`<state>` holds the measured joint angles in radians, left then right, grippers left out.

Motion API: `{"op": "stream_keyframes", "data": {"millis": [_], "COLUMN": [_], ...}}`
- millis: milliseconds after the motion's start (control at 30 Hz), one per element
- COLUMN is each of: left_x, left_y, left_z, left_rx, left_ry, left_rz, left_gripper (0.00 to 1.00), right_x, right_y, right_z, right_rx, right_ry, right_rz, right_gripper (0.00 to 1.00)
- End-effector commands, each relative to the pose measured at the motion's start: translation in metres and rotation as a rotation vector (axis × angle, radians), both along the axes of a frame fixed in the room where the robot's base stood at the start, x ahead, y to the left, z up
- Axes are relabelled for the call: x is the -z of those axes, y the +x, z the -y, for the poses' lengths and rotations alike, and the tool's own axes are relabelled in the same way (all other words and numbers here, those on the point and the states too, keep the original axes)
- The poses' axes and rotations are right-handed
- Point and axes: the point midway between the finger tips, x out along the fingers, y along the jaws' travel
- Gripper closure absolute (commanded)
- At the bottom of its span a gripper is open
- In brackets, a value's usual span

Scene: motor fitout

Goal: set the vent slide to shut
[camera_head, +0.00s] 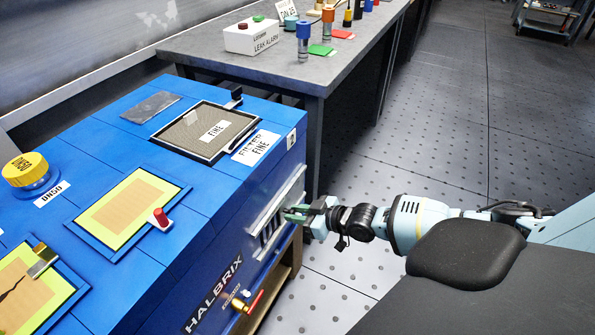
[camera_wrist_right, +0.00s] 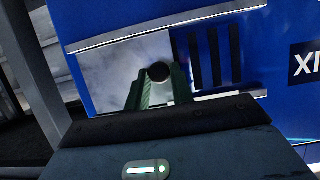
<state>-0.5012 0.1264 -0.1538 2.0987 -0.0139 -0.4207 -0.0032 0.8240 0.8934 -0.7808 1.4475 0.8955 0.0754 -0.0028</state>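The vent slide (camera_wrist_right: 118,65) is a silver plate between two rails on the side face of the blue machine. In the right wrist view it sits at the left, and several dark vent slots (camera_wrist_right: 215,57) show uncovered to its right. A round dark knob (camera_wrist_right: 159,71) stands out from the plate. My right gripper (camera_wrist_right: 160,75) has its two green fingers on either side of this knob, with no clear gap, and looks shut on it. In the head view the right gripper (camera_head: 294,212) reaches the machine's side from the right and hides part of the slide. My left gripper is not in view.
The blue machine's top (camera_head: 180,145) carries a filter frame (camera_head: 180,138), yellow panels and a yellow knob (camera_head: 25,168). A red-handled valve (camera_head: 254,301) sticks out below the vent. A grey table (camera_head: 265,68) stands behind. The floor at right is clear.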

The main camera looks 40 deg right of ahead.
Motion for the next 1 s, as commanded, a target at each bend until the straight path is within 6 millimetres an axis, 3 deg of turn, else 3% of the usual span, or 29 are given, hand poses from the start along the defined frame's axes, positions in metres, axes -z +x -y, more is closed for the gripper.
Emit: {"op": "stream_keyframes", "data": {"millis": [67,367,1000], "left_x": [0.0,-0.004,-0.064], "left_y": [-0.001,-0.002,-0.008], "left_z": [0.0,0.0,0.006], "left_rx": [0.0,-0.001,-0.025], "left_ry": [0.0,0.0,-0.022], "left_rz": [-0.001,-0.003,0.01], "left_gripper": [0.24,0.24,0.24], "right_x": [0.0,-0.001,-0.003], "right_y": [0.0,-0.002,-0.036], "right_z": [0.0,-0.004,-0.088], "right_rx": [0.0,-0.001,0.0], "right_ry": [0.0,0.0,0.004], "right_rz": [0.0,0.0,0.001], "right_gripper": [1.0,1.0,1.0]}}
